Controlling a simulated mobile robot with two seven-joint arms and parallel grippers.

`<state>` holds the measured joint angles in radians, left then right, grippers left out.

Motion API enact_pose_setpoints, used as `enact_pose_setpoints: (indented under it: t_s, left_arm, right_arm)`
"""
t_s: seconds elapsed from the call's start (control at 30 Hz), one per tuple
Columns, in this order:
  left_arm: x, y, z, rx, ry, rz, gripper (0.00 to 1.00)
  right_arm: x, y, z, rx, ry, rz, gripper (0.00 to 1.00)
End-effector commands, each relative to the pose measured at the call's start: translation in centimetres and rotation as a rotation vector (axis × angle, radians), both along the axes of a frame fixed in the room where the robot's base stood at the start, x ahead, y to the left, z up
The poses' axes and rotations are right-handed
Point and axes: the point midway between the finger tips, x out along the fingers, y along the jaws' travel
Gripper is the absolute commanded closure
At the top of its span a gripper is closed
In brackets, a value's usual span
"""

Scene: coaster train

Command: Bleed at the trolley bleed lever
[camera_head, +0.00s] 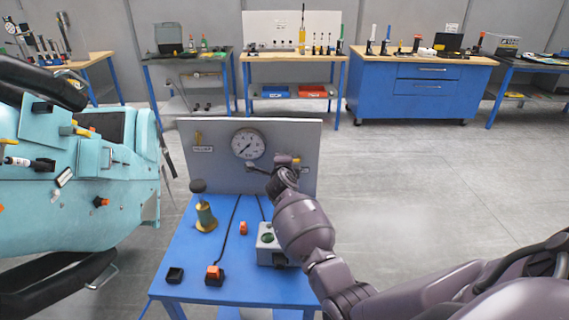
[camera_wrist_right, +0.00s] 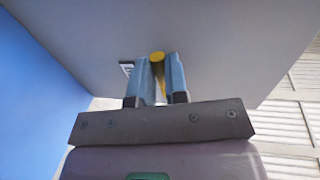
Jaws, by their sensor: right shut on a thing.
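The trolley bleed lever is a yellow handle (camera_wrist_right: 157,58) on the grey upright panel (camera_head: 220,170) of the blue trolley. In the wrist view my right gripper (camera_wrist_right: 160,80) has its two blue fingers closed around it, one on each side. In the head view my right gripper (camera_head: 284,162) is against the right part of the panel and hides most of the lever. A round white pressure gauge (camera_head: 248,144) sits on the panel to its left; its needle is too small to read surely. My left gripper is not in view.
Another yellow valve (camera_head: 198,137) is on the panel's left. A teal coaster car (camera_head: 75,200) stands at left.

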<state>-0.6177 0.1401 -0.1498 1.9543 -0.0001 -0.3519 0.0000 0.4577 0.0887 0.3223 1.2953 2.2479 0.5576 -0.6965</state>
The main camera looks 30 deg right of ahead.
Motion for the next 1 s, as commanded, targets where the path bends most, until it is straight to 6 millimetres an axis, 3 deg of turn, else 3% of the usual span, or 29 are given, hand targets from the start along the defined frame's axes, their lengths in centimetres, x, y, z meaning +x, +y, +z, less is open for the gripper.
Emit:
enact_pose_setpoints:
  t_s: [0.37, 1.0]
  left_arm:
    - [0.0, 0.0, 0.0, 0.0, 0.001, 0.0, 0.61]
    - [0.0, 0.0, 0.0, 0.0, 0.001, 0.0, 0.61]
  right_arm:
    - [-0.1, -0.1, 0.7, 0.126, -0.092, 0.0, 1.0]
    - [-0.9, -1.3, 3.0, 0.607, -0.44, 0.001, 1.0]
